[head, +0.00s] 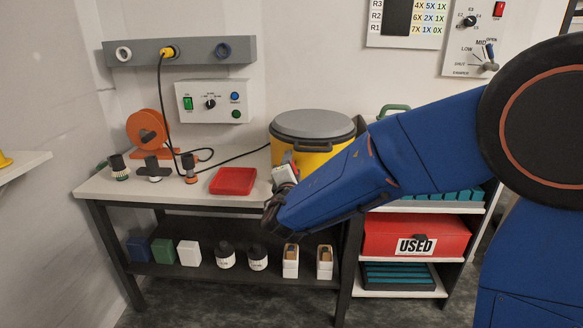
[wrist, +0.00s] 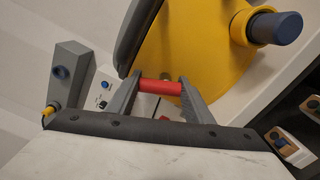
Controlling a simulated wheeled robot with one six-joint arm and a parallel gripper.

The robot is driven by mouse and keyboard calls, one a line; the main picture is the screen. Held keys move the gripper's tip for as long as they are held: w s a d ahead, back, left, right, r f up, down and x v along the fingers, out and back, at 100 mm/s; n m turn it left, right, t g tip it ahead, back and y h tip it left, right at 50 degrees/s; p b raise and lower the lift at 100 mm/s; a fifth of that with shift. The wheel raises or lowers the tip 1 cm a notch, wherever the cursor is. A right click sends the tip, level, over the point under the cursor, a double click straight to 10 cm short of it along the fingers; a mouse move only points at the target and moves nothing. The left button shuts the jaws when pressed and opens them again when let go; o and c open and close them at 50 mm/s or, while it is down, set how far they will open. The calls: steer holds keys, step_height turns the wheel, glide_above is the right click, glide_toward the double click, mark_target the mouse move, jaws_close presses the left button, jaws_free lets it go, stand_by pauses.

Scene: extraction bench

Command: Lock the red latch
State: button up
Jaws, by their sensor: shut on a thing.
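The yellow drum (head: 290,158) with a grey lid (head: 312,124) stands on the bench. In the wrist view its yellow side (wrist: 205,60) fills the upper middle, with the dark lid edge at the upper left. The red latch (wrist: 161,87) shows as a short red bar at the drum's side, between my two grey fingers. My gripper (wrist: 160,82) is shut on it, one finger at each end. In the head view my gripper (head: 285,170) is in front of the drum, and my gripper and arm hide the latch.
A red tray (head: 233,181) lies on the bench left of my gripper. A capped spout (wrist: 275,28) sticks out from the drum in the wrist view. A control box (head: 208,101) hangs on the wall behind. Bottles and boxes stand on the lower shelf (head: 215,271).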

steer(key=shift+d+f+m, duration=0.1)
steer(key=shift+m, duration=1)
steer(key=shift+d+f+m, duration=0.1)
steer(key=shift+m, duration=1)
steer(key=o, duration=1.1)
steer(key=shift+r, duration=0.1)
steer(key=shift+c, duration=0.2)
steer(key=shift+s, duration=0.1)
